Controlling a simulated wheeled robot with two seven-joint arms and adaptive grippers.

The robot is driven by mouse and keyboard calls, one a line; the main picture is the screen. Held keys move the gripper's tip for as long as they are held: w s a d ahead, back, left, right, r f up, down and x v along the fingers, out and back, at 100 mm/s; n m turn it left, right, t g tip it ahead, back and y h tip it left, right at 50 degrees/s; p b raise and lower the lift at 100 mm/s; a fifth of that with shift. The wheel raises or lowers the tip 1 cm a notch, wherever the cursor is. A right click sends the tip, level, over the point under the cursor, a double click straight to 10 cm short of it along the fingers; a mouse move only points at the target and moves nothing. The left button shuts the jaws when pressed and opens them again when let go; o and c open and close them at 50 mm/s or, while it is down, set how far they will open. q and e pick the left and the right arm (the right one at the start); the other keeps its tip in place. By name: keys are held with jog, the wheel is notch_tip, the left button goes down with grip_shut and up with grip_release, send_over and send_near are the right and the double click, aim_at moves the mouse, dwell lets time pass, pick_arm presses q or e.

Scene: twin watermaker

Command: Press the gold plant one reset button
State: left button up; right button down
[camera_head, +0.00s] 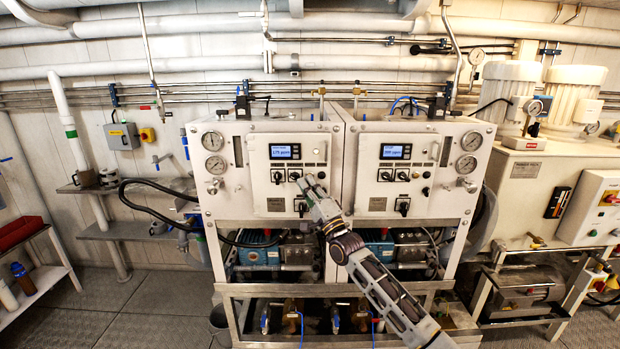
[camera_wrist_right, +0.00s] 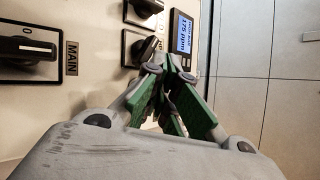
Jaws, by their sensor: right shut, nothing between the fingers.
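The left watermaker panel (camera_head: 262,205) is white, with a lit display (camera_head: 285,151) reading 175 ppm, two dark rotary knobs and a larger switch below. My right gripper (camera_head: 308,182) is shut and empty, its tips in front of this panel just below and right of the display. In the right wrist view the gripper (camera_wrist_right: 172,70) points at the panel beside a black knob (camera_wrist_right: 145,50), below the display (camera_wrist_right: 183,32). I cannot make out the reset button; the fingers may hide it. Whether the tips touch the panel cannot be told. My left gripper is not in view.
The right panel (camera_head: 375,205) has its own display (camera_head: 396,151), knobs and gauges. A black switch (camera_wrist_right: 27,50) labelled MAIN shows in the wrist view. Pumps and pipes sit below the panels. Shelves stand at left, a control box (camera_head: 590,207) at right. Floor is clear at front left.

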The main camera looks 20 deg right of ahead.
jog(key=shift+w+d+b, duration=0.35)
jog(key=shift+w+b, duration=0.55)
jog(key=shift+b, duration=0.05)
dwell(2.4)
jog(key=shift+s+a+f, duration=0.15)
jog(key=shift+f, duration=0.05)
jog(key=shift+s+a+p, duration=0.2)
jog(key=shift+s+p, duration=0.25)
jog(key=shift+s, duration=0.1)
dwell(0.3)
jog(key=s+p, duration=0.1)
jog(key=s, duration=0.1)
jog(key=s+a+p, duration=0.1)
jog(key=s+p, duration=0.1)
jog(key=shift+s+a, duration=0.15)
jog(key=shift+s, duration=0.25)
dwell(0.3)
dwell(0.5)
